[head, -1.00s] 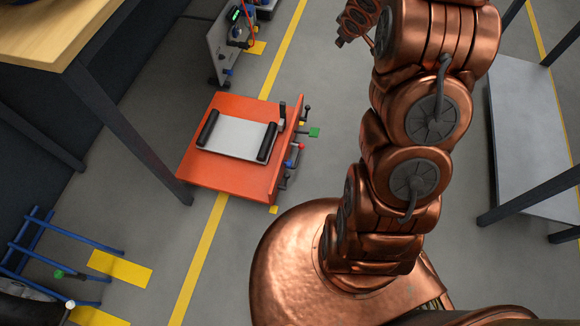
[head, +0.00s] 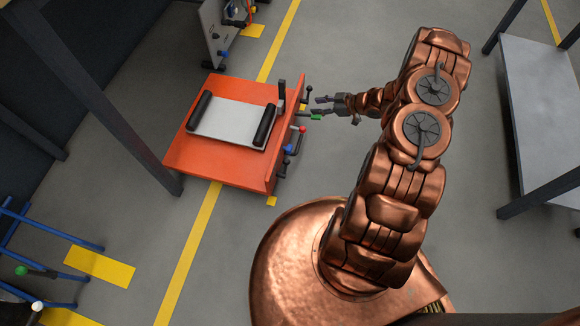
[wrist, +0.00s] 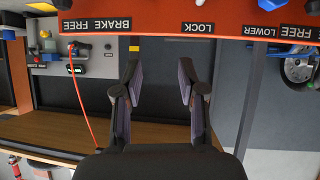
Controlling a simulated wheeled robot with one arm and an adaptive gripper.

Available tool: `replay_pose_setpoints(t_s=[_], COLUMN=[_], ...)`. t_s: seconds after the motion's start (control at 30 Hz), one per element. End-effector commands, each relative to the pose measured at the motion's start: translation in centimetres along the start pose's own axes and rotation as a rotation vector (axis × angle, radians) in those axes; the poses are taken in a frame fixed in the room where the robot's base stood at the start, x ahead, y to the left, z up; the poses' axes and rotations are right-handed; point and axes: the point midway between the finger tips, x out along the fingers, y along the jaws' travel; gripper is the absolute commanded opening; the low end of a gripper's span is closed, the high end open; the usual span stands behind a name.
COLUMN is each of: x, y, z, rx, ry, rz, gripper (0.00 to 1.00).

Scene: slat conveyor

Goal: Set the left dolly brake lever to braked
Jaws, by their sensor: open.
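The orange dolly (head: 215,160) stands left of my arm in the head view, with a grey plate and two black rollers on top. Along its right side are small levers with a black knob (head: 308,89), a green knob (head: 316,117), a red knob (head: 302,128) and a blue knob (head: 288,149). I cannot tell which is the left brake lever or its setting. My gripper (head: 318,108) is open beside the green knob; contact is unclear. In the wrist view my gripper (wrist: 156,82) spans empty space below the orange panel (wrist: 160,17), which carries upside-down BRAKE, FREE, LOCK and LOWER labels.
A grey panel unit (head: 218,35) stands beyond the dolly. A wooden-topped table's dark leg (head: 90,90) is close at left, a blue frame (head: 40,240) lower left. A grey low shelf (head: 540,120) stands at right.

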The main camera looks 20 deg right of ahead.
Motion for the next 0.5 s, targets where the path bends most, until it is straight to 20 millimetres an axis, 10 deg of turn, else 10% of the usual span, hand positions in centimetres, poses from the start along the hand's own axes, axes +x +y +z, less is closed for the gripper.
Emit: replay_pose_setpoints(t_s=[0.2,0.5], x=[2.2,2.2], y=[-7.8,-16.4], z=[6.1,9.6], rx=[0.070,0.161], ry=[0.201,0.440], rz=[-0.153,-0.313], gripper=[0.41,0.41])
